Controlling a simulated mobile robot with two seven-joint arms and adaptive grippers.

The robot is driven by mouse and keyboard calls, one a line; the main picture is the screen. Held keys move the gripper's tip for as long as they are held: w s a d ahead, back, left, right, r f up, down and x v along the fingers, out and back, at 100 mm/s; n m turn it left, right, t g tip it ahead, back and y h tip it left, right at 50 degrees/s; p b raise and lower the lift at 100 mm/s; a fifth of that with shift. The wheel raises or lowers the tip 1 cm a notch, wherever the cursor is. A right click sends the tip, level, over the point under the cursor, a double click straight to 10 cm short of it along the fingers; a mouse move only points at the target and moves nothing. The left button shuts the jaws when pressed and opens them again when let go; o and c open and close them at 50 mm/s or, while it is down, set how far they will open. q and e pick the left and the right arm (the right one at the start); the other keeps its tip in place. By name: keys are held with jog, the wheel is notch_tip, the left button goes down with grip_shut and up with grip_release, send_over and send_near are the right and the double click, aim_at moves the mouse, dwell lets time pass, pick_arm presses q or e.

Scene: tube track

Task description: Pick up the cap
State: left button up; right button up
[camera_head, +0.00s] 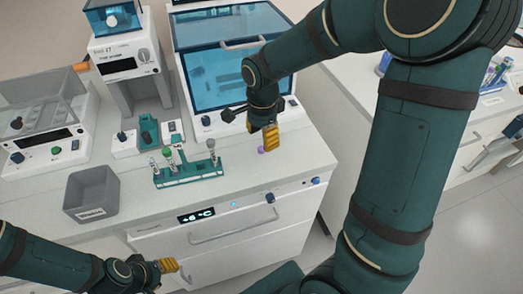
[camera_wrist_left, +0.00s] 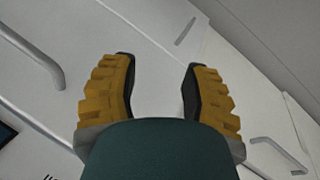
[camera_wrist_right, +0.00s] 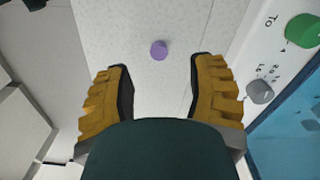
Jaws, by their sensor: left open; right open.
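The cap is a small purple disc (camera_head: 261,149) on the white counter, in front of the glass-fronted cabinet. It also shows in the right wrist view (camera_wrist_right: 158,50), beyond and between my open fingertips, not touched. My right gripper (camera_head: 271,146) is open and empty, just to the right of the cap in the head view. My left gripper (camera_head: 170,265) is low at the front, by the white cabinet drawers. In the left wrist view (camera_wrist_left: 158,80) it is open with nothing between its fingers.
A green tube rack (camera_head: 188,176) with several tubes stands left of the cap. A grey bin (camera_head: 92,195) sits farther left. The glass-fronted cabinet (camera_head: 215,75) rises behind the cap. The counter around the cap is clear.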

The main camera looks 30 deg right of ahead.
aim_at(262, 148)
notch_tip(262, 148, down, 5)
jog(key=shift+a+r+b, duration=0.1)
jog(key=shift+b, duration=0.55)
jog(key=shift+r, duration=0.1)
jog(key=c, duration=0.8)
jog(key=shift+c, duration=0.2)
